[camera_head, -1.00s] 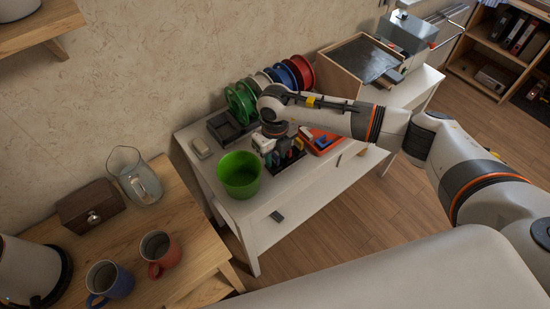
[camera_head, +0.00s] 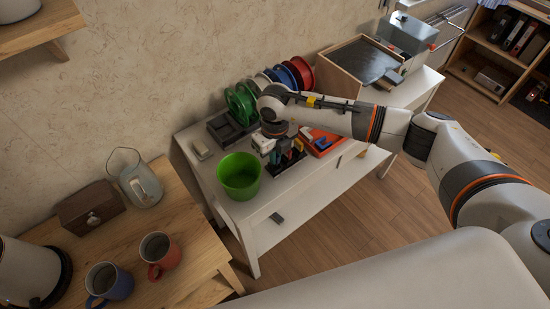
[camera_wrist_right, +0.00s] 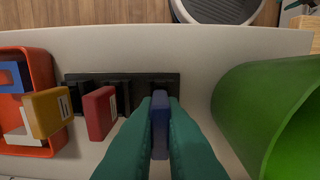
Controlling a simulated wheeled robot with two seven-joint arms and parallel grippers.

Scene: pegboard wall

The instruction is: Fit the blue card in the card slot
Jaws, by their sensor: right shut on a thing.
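My right gripper (camera_wrist_right: 160,118) is shut on the blue card (camera_wrist_right: 160,130), which stands between its green fingers in the right wrist view. The card is over the right end of the black card rack (camera_wrist_right: 143,80), at its rightmost slot. The fingers hide the card's lower part, so I cannot tell how deep it sits. My left gripper is not in view.
An orange tray (camera_wrist_right: 40,75) with blue and white pieces is on the rack's other side. Cable spools (camera_head: 240,102) and a dark tray (camera_head: 225,130) stand behind. The table's front strip (camera_head: 300,195) is mostly clear.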

